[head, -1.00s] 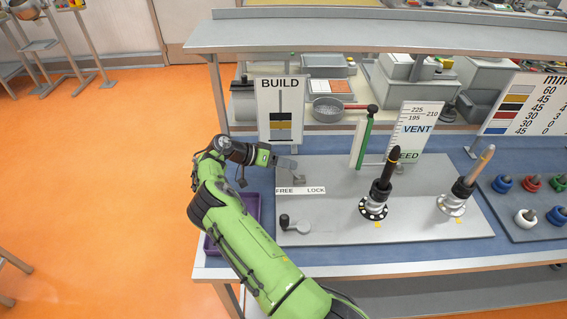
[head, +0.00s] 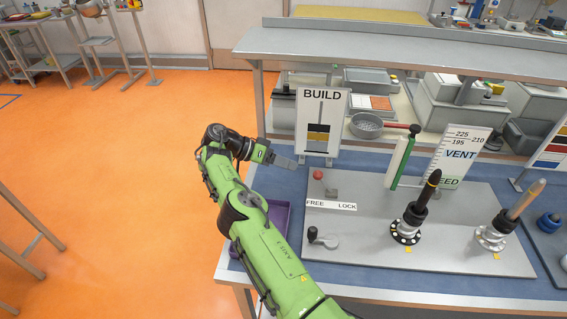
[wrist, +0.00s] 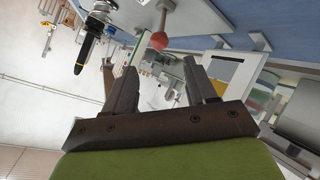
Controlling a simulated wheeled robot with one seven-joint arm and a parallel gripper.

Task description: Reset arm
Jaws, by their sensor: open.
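My green arm reaches up from the bottom of the head view, and my gripper (head: 290,162) is held above the left end of the bench, below the BUILD sign (head: 321,122). In the wrist view the two fingers of my gripper (wrist: 165,92) stand apart with nothing between them. A red ball knob (head: 318,174) stands on the grey panel (head: 375,250), right of the gripper and apart from it; it also shows in the wrist view (wrist: 159,41), beyond the fingertips.
On the panel are a crank (head: 320,238) below a FREE/LOCK label (head: 331,205), a black-topped post (head: 421,205) and a wooden-handled post (head: 512,215). A purple tray (head: 279,222) sits partly behind my arm. A shelf (head: 400,45) spans the back.

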